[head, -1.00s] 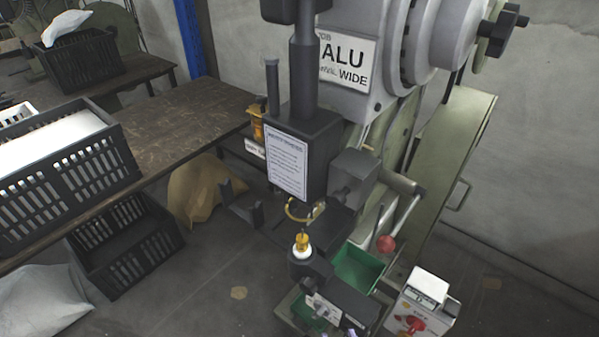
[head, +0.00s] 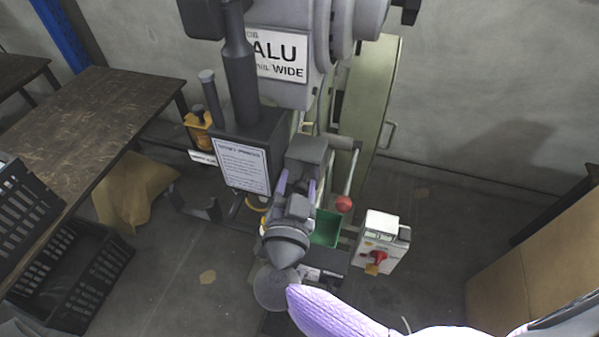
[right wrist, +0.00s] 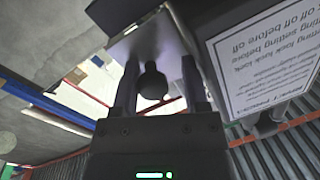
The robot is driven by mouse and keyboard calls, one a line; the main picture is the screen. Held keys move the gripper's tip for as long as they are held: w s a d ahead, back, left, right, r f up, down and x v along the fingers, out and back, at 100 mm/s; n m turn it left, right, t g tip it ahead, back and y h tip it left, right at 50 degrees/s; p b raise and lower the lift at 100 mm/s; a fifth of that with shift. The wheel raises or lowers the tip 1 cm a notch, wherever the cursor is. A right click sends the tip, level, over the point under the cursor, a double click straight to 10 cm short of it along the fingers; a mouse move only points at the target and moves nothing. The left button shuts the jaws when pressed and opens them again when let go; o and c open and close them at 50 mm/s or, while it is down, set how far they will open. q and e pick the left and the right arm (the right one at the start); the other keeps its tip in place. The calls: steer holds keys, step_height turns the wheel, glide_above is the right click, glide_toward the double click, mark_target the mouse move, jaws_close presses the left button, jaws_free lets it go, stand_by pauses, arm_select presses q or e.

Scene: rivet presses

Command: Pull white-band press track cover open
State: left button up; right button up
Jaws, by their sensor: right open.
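The grey rivet press (head: 250,150) stands in the middle of the head view, with an "ALU WIDE" sign (head: 278,54) on it. My right gripper (head: 297,186) is open in front of the press, at its grey block (head: 308,153). In the right wrist view, a dark round knob (right wrist: 152,82) sits between the open fingers (right wrist: 160,66), with a light grey plate (right wrist: 140,42) behind it. I cannot tell whether either finger touches the knob, or for certain which part is the track cover. My arm hides the white band. My left gripper is out of view.
A green bin (head: 326,229), a red-knobbed lever (head: 343,204) and a white switch box (head: 379,240) are close to the right of my gripper. A wooden table (head: 90,115) and black crate (head: 75,270) are at left. A cardboard box (head: 535,255) stands at right.

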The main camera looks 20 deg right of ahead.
steer(key=shift+s+d+r, duration=0.1)
steer(key=shift+s+d, duration=0.1)
steer(key=shift+s, duration=0.1)
steer(key=shift+w, duration=0.1)
steer(key=c, duration=0.5)
steer(key=shift+d, duration=0.1)
jaws_close()
stand_by(0.4)
